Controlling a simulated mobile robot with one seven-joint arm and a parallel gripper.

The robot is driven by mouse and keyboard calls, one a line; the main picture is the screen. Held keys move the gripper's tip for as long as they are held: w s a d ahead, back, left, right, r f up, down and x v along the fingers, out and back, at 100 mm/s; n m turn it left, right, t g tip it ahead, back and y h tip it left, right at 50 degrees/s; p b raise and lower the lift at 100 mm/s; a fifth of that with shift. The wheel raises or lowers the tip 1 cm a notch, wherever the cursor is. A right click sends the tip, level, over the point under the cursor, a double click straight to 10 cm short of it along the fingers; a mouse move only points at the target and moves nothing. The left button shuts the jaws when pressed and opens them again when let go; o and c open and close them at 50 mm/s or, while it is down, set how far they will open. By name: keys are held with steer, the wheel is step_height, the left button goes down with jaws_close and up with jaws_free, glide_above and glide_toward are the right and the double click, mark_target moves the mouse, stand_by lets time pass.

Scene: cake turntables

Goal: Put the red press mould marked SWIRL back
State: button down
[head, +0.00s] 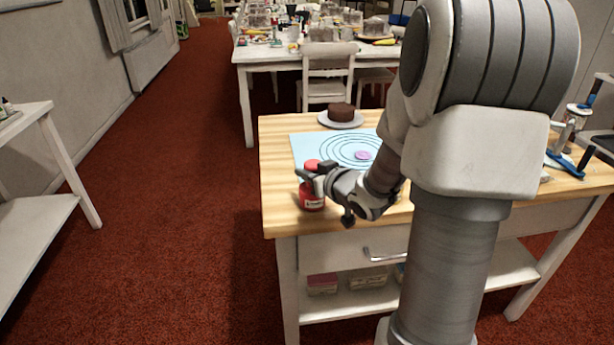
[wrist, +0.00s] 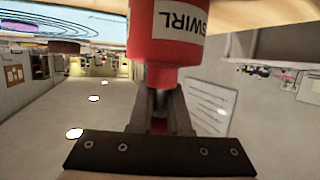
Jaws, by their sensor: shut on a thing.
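The red press mould (head: 312,197) has a white label; in the wrist view the label on the mould (wrist: 166,45) reads SWIRL. In the head view it is near the left front corner of the wooden tabletop. My gripper (head: 324,178) reaches it from the right and is shut on its narrow upper part; the gripper also shows in the wrist view (wrist: 160,112). The mould looks upright. I cannot tell whether its base touches the tabletop. Another red piece (head: 312,164) shows just behind my fingers.
A light blue mat (head: 306,143) with dark rings lies on the table, with a purple disc (head: 363,155) on it. A chocolate cake (head: 341,112) on a white plate stands behind. Blue-handled equipment (head: 566,163) is at the right. My arm hides the table's middle.

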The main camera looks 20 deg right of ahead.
steer(key=shift+f, duration=0.1)
steer(key=c, duration=0.9)
jaws_free()
steer(key=shift+r, duration=0.3)
steer(key=shift+b+v, duration=0.4)
steer(key=shift+v, duration=5.6)
